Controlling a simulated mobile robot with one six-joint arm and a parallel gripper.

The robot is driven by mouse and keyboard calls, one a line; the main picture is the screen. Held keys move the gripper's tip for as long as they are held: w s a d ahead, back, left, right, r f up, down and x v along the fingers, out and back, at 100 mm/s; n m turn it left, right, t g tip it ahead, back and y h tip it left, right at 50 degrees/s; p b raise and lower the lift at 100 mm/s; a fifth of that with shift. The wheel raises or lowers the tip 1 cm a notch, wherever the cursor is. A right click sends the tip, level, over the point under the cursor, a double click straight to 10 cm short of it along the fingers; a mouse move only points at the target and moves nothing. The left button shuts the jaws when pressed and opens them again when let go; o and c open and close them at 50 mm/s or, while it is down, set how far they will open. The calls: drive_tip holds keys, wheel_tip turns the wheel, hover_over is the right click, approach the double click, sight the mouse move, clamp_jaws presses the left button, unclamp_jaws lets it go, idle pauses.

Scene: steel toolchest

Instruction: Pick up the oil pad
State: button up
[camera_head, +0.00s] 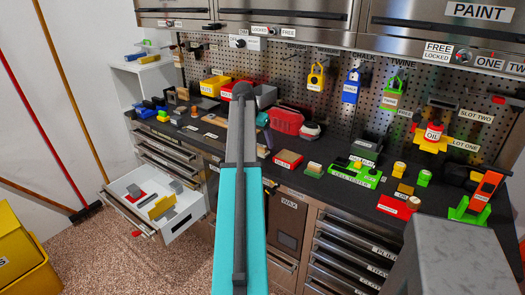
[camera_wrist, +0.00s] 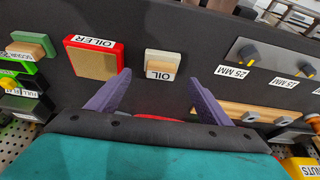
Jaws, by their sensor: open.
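The oil pad (camera_wrist: 163,58) is a small pale block with a wooden-looking part and an OIL label. It lies on the dark bench top in the upper middle of the wrist view. My gripper (camera_wrist: 160,78) is open, its two purple fingers apart, one on each side of the label's near end in the picture. Nothing is held. I cannot tell the height of the fingertips above the bench. In the head view, only a bit of a purple finger (camera_head: 264,122) shows beside my arm, and I cannot make out the pad there.
A red-rimmed OILER tray (camera_wrist: 95,57) lies close left of the pad in the wrist view; it also shows in the head view (camera_head: 288,160). A grey plate with 25 MM and 15 MM labels (camera_wrist: 270,62) is to the right. An open white drawer (camera_head: 185,215) juts out at left.

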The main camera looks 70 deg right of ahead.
sight(261, 146)
drive_tip(key=shift+p+x, duration=0.75)
drive_tip(key=shift+x, duration=1.7)
drive_tip(key=shift+a, duration=0.1)
drive_tip(key=c, duration=1.1)
drive_tip(key=shift+r, duration=0.1)
drive_tip(key=shift+c, duration=0.2)
drive_tip(key=shift+r+b, duration=0.7)
drive_tip(key=shift+r, duration=0.95)
drive_tip(key=w+a+r+b, duration=0.1)
drive_tip(key=w+a+b, duration=0.2)
drive_tip(key=a, duration=1.2)
drive_tip(key=shift+w+a+r, duration=0.15)
drive_tip(key=shift+a+r, duration=0.1)
drive_tip(key=shift+a, duration=0.1)
